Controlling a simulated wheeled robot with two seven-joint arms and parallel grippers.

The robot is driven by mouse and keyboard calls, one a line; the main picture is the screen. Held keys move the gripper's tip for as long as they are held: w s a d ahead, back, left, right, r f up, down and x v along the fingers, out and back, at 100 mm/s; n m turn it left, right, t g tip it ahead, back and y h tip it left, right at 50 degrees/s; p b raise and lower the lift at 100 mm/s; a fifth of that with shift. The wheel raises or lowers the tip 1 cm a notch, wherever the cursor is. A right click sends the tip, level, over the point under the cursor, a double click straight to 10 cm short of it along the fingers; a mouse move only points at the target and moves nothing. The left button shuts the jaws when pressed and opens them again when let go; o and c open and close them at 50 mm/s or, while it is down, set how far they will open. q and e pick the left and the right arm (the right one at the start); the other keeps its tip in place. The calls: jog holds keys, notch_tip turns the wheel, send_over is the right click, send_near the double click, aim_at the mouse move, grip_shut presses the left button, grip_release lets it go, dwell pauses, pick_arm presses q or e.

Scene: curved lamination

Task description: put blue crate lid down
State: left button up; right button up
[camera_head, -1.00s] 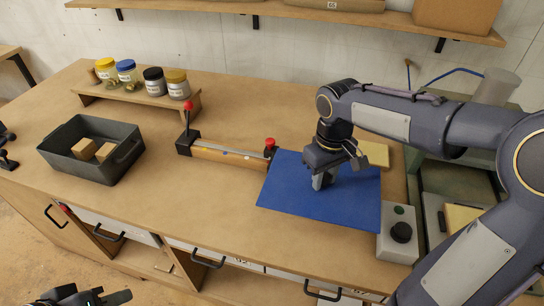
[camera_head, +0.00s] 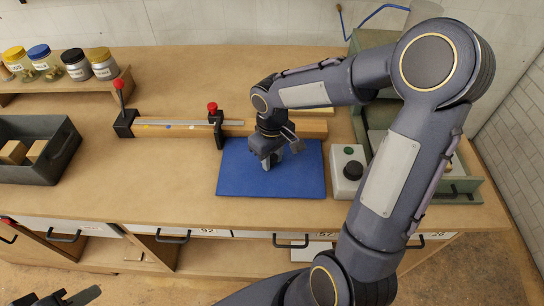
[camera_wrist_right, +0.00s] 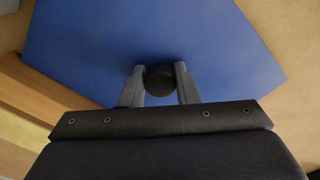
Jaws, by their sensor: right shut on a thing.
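The blue crate lid (camera_head: 240,177) is a flat blue panel above or on the wooden bench, right of its middle; I cannot tell whether it touches the bench. My right gripper (camera_head: 273,162) is over the lid and shut on its round dark knob. In the right wrist view the lid (camera_wrist_right: 95,38) spreads beyond the fingers, and the knob (camera_wrist_right: 159,82) sits between the fingertips of the right gripper (camera_wrist_right: 159,88). My left gripper (camera_head: 72,299) is only partly in view at the bottom left, away from the lid.
A clamp jig (camera_head: 180,126) with red-topped posts and a wooden strip lies behind the lid. A control box (camera_head: 346,170) with a dark knob stands right of it. A dark grey crate (camera_head: 47,165) holding wooden blocks sits at the left. Bench between crate and lid is clear.

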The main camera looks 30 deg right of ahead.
aim_at(272, 157)
jog(key=shift+f, duration=0.1)
jog(key=o, duration=1.1)
jog(key=shift+r, duration=0.3)
notch_tip(272, 157, up, 10)
jog(key=r+p, duration=0.1)
jog(key=s+a+m+t+y, duration=0.1)
jog(key=s+t, duration=0.1)
jog(key=s, duration=0.3)
jog(key=s+a+m+t+y, duration=0.1)
jog(key=s+m, duration=0.1)
jog(key=s, duration=0.4)
jog(key=s+a+m+t+y, duration=0.1)
jog(key=s+a+t, duration=0.1)
jog(key=s, duration=0.4)
jog(key=shift+t+y, duration=0.3)
jog(key=shift+y, duration=0.1)
